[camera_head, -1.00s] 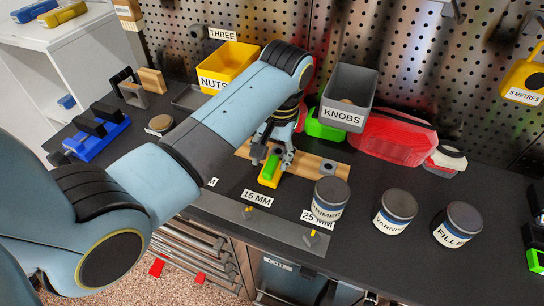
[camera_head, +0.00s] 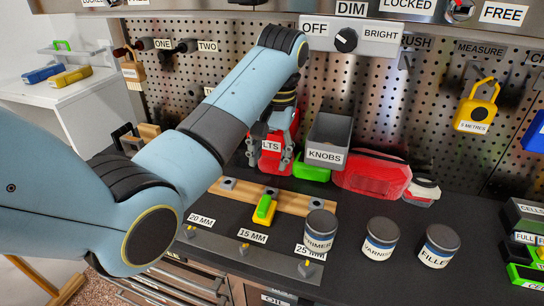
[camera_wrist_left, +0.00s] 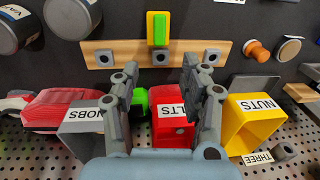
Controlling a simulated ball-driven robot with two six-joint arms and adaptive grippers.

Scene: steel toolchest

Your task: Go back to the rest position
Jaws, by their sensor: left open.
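My left gripper (camera_head: 268,160) is open and empty. In the head view it hangs above the back of the bench, in front of the red LTS bin (camera_head: 273,145) and left of the grey KNOBS bin (camera_head: 326,138). In the left wrist view the spread fingers (camera_wrist_left: 160,80) have nothing between them. A yellow and green block (camera_head: 263,211) sits apart from the gripper, at the wooden strip (camera_head: 293,203) behind the 15 MM label. It also shows in the left wrist view (camera_wrist_left: 159,27). My right gripper is not in view.
Three lidded tins, PRIMER (camera_head: 320,228), VARNISH (camera_head: 380,238) and FILLER (camera_head: 438,245), stand at the bench's right front. A red case (camera_head: 370,176) lies behind them. The yellow NUTS bin (camera_wrist_left: 255,122) is beside the red bin. A pegboard (camera_head: 400,110) stands behind.

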